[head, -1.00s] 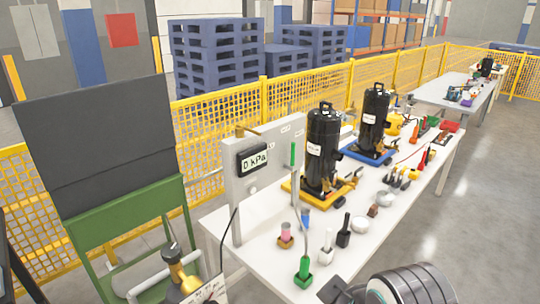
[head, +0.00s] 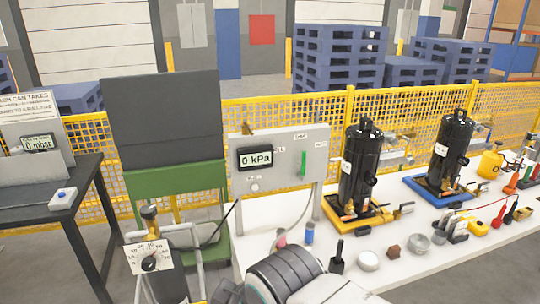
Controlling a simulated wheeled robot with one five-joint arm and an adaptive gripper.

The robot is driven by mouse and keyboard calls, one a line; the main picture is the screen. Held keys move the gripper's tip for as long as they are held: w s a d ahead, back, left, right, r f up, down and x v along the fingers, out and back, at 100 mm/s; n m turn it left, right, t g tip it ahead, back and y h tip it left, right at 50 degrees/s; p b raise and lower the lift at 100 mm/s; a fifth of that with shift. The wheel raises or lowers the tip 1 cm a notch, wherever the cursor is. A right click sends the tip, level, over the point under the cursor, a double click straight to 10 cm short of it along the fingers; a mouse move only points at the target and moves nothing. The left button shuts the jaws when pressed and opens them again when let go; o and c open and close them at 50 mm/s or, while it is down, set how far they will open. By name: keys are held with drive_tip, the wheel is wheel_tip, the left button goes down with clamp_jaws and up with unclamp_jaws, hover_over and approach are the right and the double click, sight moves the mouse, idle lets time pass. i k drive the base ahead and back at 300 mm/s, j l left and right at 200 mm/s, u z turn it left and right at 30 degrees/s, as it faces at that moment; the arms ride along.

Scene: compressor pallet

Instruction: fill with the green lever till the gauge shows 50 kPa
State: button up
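The grey panel (head: 285,178) stands upright at the left end of the white table. Its gauge (head: 255,158) reads 0 kPa. The green lever (head: 304,163) is a short upright bar on the panel's right half. My arm reaches in from the bottom edge, below the panel. A dark part that looks like my gripper (head: 228,292) shows at the bottom edge, left of the arm's ringed link. It is cut off by the frame, so its fingers cannot be made out. It is apart from the lever.
Black cylinders stand on a yellow tray (head: 345,222) and a blue tray (head: 433,194), right of the panel. Small items lie along the table's front. A cylinder with a dial plate (head: 149,257) stands front left. A dark table (head: 70,210) with a mbar display (head: 38,143) is farther left.

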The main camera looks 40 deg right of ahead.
sight(302, 174)
drive_tip(key=l+u, duration=0.7)
drive_tip(key=l, duration=0.15)
drive_tip(key=k+l+u, duration=0.15)
drive_tip(key=l+u, duration=0.2)
drive_tip(key=k+l+u, duration=0.15)
drive_tip(key=l+u, duration=0.2)
drive_tip(key=k+l+u, duration=0.2)
drive_tip(key=l+u, duration=0.15)
drive_tip(key=k+l+u, duration=0.1)
drive_tip(key=l+u, duration=0.15)
drive_tip(key=k+l+u, duration=0.25)
drive_tip(key=i+l, duration=0.1)
